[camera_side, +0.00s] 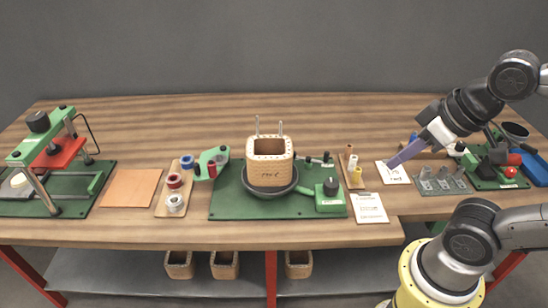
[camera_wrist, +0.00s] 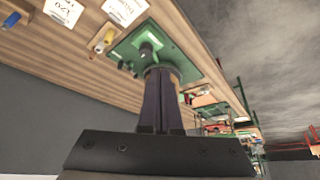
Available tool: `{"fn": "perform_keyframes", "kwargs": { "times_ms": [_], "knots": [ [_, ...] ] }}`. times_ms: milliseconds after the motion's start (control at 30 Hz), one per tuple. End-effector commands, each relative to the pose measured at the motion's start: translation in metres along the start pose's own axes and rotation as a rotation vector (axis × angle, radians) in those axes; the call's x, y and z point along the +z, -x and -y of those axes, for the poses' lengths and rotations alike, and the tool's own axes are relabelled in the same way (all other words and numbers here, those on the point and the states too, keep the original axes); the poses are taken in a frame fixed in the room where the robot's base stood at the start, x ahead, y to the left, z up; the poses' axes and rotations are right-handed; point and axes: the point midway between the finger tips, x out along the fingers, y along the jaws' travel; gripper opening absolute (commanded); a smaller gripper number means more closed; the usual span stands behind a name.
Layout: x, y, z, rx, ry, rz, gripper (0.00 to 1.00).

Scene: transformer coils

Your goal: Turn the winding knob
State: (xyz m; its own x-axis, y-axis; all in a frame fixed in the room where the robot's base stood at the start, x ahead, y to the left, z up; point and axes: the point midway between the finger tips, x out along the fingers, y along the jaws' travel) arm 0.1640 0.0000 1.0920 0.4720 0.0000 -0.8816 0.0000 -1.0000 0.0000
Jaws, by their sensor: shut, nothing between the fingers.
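The black winding knob (camera_side: 331,187) sits on a green block at the right front of a green board (camera_side: 232,205). A wooden box-shaped coil former (camera_side: 268,165) stands upright in a round black dish on this board. In the wrist view, a dark knob (camera_wrist: 146,50) shows on the green board (camera_wrist: 185,50), beyond my fingertips. My gripper (camera_side: 393,163) has purple fingers, shut and empty, over a white card to the right of the board. In the wrist view my fingers (camera_wrist: 161,75) point at the board and hide part of it. It is apart from the knob.
A white card (camera_side: 392,178) lies below my fingertips, and a labelled clipboard (camera_side: 370,210) lies nearer the front edge. A small rack (camera_side: 350,178) with coloured pegs stands between board and card. Grey brackets (camera_side: 442,186) and a tool board are at right. A press (camera_side: 45,160) stands at far left.

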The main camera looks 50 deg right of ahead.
Motion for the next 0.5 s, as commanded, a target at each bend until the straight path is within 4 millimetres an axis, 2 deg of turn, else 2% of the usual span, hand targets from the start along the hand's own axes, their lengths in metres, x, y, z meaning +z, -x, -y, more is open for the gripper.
{"fn": "perform_keyframes", "kwargs": {
  "times_ms": [433,500],
  "knots": [
    [0.0,0.0,0.0,0.0,0.0,0.0,0.0],
    [0.0,0.0,0.0,0.0,0.002,0.0,0.11]
  ]
}}
